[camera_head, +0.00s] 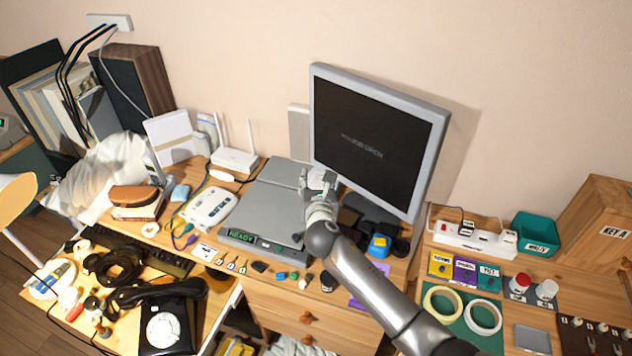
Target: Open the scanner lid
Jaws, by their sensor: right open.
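The scanner (268,212) is a flat grey box in the middle of the desk, with a dark front panel that shows a green "READY" sign. Its grey lid looks down flat; I cannot tell whether any gap shows along its edge. My right gripper (318,180) is at the lid's right rear side, above or beside the scanner, and is open. Whether it touches the lid cannot be told. My right arm comes from the lower right and hides part of the desk right of the scanner. My left gripper is not in view.
A monitor (375,135) stands close behind and right of my gripper. A white router (235,160) and a white device (210,207) are left of the scanner. Small coloured items lie along the front edge. A black dial phone (165,320) sits lower left. Tape rolls (483,317) lie right.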

